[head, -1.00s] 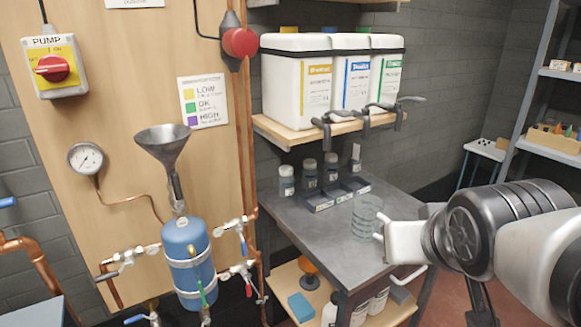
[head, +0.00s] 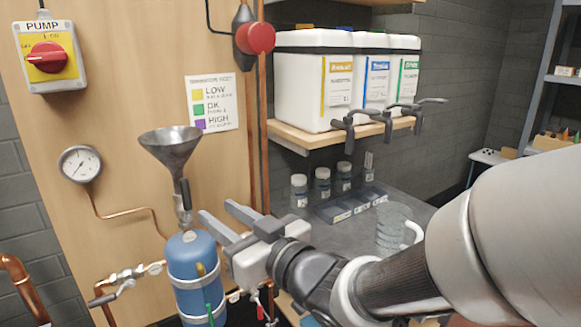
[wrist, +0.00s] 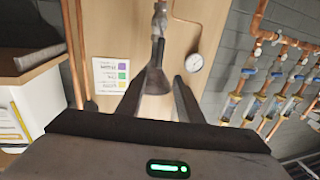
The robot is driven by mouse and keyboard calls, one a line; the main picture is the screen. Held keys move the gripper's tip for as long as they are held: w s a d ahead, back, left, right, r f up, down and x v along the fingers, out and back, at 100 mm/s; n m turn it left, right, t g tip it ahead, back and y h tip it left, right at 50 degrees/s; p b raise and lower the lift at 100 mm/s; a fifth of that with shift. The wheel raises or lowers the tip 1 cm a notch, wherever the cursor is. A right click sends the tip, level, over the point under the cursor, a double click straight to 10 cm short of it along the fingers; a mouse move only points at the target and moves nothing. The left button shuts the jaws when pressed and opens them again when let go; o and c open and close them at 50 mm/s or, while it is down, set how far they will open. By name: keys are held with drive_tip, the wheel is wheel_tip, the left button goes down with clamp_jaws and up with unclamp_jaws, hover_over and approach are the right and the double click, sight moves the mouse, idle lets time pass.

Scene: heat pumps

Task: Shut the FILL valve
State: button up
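No FILL label is readable, so I cannot tell for sure which valve bears that name. A small valve (head: 184,200) with an upright dark handle sits on the stem between the grey funnel (head: 170,148) and the blue tank (head: 195,275). In the wrist view the funnel (wrist: 153,82) shows upside down between the fingers, with the valve (wrist: 158,20) beyond it. Another valve (head: 125,285) is on the copper pipe left of the tank. My gripper (head: 217,211) is open and empty, its fingertips just right of the funnel valve; contact is not visible. My arm and gripper hide valves right of the tank.
A pressure gauge (head: 80,164) and red PUMP switch (head: 47,57) are on the wooden panel. White containers (head: 345,80) with taps stand on a shelf at right. Below are small jars (head: 322,183) and a glass jug (head: 392,230) on a grey bench.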

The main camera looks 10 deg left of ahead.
sight(187, 189)
drive_tip(key=p+x, duration=0.1)
drive_tip(key=x, duration=1.4)
drive_tip(key=shift+w, duration=0.25)
clamp_jaws()
